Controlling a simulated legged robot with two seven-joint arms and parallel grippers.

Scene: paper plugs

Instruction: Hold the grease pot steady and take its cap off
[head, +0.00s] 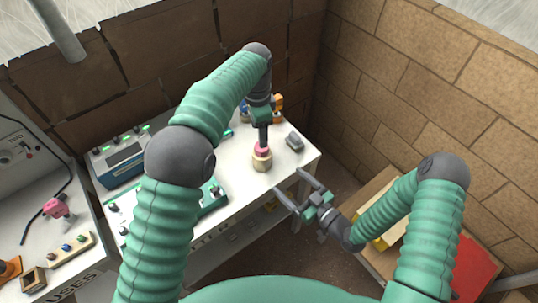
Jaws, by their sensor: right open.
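The grease pot (262,164) stands upright on the white bench, a small cream-coloured jar with a pink cap (262,148) on top. My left gripper (263,142) comes down from above, its fingertips at the cap. Its fingers line up in this view, so I cannot tell whether they grip the cap or only touch it. My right gripper (288,181) is open and empty. Its two fingers are spread and point toward the pot from the lower right, near the bench's front edge and apart from the pot.
A small grey block (294,143) lies right of the pot, and blue and orange items (277,103) stand behind it. A blue instrument box (122,163) is at the bench's left. A carton with a red panel (474,272) stands at the lower right. Brick walls close the back and right.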

